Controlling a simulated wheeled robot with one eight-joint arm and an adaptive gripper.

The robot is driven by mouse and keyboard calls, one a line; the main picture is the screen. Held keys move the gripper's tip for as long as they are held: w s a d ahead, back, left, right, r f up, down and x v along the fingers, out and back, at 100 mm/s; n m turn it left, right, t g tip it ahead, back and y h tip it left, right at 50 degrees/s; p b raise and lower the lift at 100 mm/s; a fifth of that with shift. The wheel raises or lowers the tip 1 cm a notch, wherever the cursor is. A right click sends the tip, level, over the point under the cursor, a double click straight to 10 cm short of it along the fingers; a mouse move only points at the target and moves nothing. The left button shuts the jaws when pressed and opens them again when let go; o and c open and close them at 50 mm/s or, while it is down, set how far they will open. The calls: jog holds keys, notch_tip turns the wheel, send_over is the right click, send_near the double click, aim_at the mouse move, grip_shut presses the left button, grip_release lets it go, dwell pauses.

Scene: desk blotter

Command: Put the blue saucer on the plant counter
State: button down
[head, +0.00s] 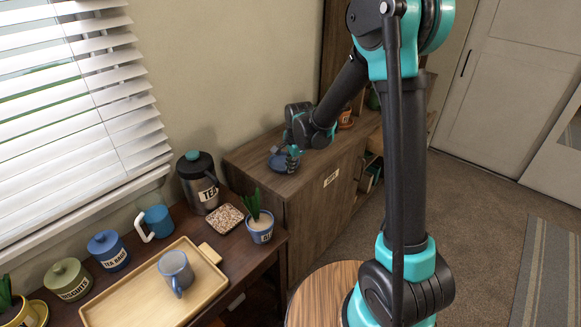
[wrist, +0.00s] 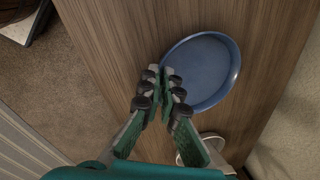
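The blue saucer (head: 279,163) is at the top of the dark wooden cabinet (head: 245,157) in the head view, partly hidden by my gripper (head: 294,158). In the wrist view the saucer (wrist: 208,68) shows whole except where my fingers cover its left rim. My gripper (wrist: 161,78) has its fingertips close together across that rim, one inside and one outside, and looks shut on it. Whether the saucer touches the wood is unclear. A potted plant (head: 261,227) in a blue-and-white pot stands on the lower dark counter (head: 233,249) left of the cabinet.
The counter also holds a wooden tray (head: 130,291) with a blue-grey mug (head: 176,270), a tea canister (head: 198,185), a patterned square (head: 224,218) and several jars. An orange jar (head: 346,118) stands behind my gripper. A round-rimmed object (wrist: 210,147) lies below the saucer in the wrist view.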

jog(key=shift+f, duration=0.15)
jog(key=c, duration=1.7)
grip_release()
jog(key=v, duration=1.2)
jog(key=s+d+f+n, duration=0.2)
jog(key=s+d+n, duration=0.2)
jog(key=s+d, duration=0.3)
jog(key=s+d+f+n+t+h, duration=0.1)
jog(key=s+d+f+n, duration=0.2)
jog(key=s+d, duration=0.4)
jog(key=s+d+f+n, duration=0.3)
jog(key=s+d+n, duration=0.2)
jog(key=s+d, duration=0.2)
jog(key=shift+s+d+t, duration=0.2)
jog(key=shift+d+t, duration=0.2)
jog(key=shift+d, duration=0.35)
